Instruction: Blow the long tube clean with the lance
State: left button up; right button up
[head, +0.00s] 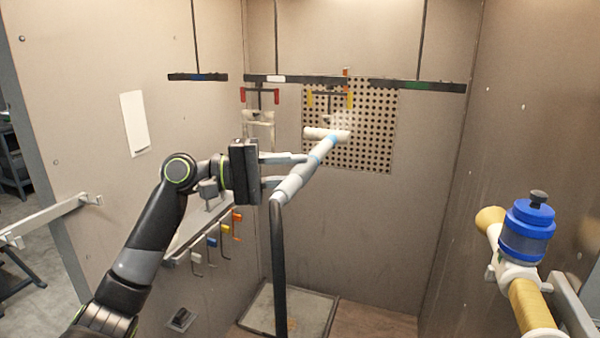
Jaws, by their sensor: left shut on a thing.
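My left gripper (270,171) reaches in from the left. It is shut on the lance (296,182), a pale grey-white wand with a light blue band and a black hose hanging from its rear end. The lance points up and away toward the back wall. A short white cylinder (322,133) lies crosswise at its far end; I cannot tell whether it is the lance's head or part of a hanging piece. Faint whitish haze shows just above it. I cannot clearly pick out the long tube. My right gripper is not in view.
Dark hanger bars (294,79) hang across the booth, with red clips (260,95) over a pale piece and yellow clips (330,99) beside them. A perforated panel (375,125) is behind. Coloured hooks (223,229) line the left wall. A blue-topped device (527,230) stands at right.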

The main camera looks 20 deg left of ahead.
pick_arm(q)
jog(key=a+b, duration=0.2)
jog(key=a, duration=0.9)
jog(key=shift+w, duration=0.2)
dwell(0.7)
notch_tip(320, 180, down, 4)
jog(key=b, duration=0.2)
jog(key=shift+f+b, duration=0.1)
jog(key=shift+b, duration=0.25)
dwell(0.3)
jog(key=d+p, duration=0.5)
jog(key=d, duration=0.9)
jog(key=shift+s+d, duration=0.2)
jog(key=shift+s, duration=0.1)
dwell(1.0)
jog(key=s+p, duration=0.4)
jog(key=s, duration=0.9)
jog(key=shift+a+p, duration=0.2)
jog(key=shift+p, duration=0.1)
